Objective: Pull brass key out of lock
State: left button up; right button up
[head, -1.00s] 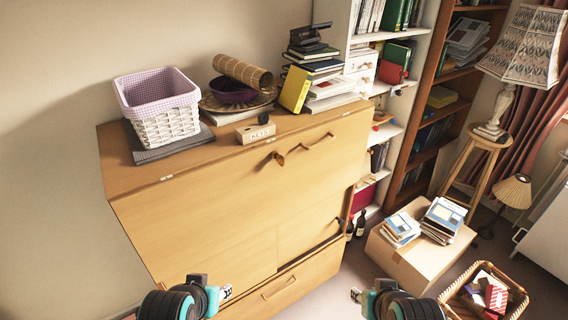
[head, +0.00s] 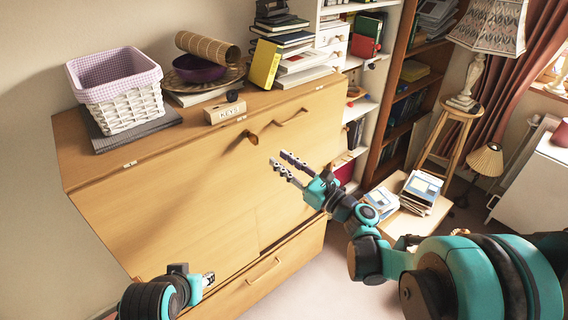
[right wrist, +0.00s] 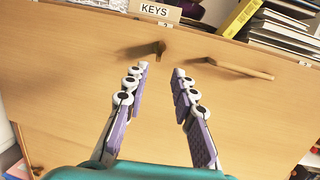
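The brass key (head: 252,138) sticks out of the lock near the top of the wooden bureau's closed front (head: 190,180). In the right wrist view the key (right wrist: 160,48) lies ahead of the fingertips, between their lines and apart from them. My right gripper (head: 283,167) is open and empty in front of the bureau, below and to the right of the key; it also shows in the right wrist view (right wrist: 160,72). My left gripper (head: 193,277) is low at the bureau's front, seen partly; its fingers are too unclear to judge.
A box labelled KEYS (head: 225,111), a lilac-lined white basket (head: 118,92) and several books (head: 285,55) stand on the bureau top. A handle (head: 291,117) is right of the key. A stool with a lamp (head: 462,100) stands at right.

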jog(key=p+x, duration=0.1)
jog(key=x, duration=0.8)
dwell(0.3)
jog(key=shift+s, duration=0.1)
grip_shut()
jog(key=shift+s+a+r+v, duration=0.1)
jog(key=shift+r+v, duration=0.05)
jog(key=shift+v, duration=0.8)
jog(key=shift+s+a+r+v, duration=0.1)
jog(key=shift+r+v, duration=0.1)
jog(key=shift+v, duration=0.8)
jog(key=shift+s+r+v, duration=0.15)
jog(key=shift+v, duration=0.8)
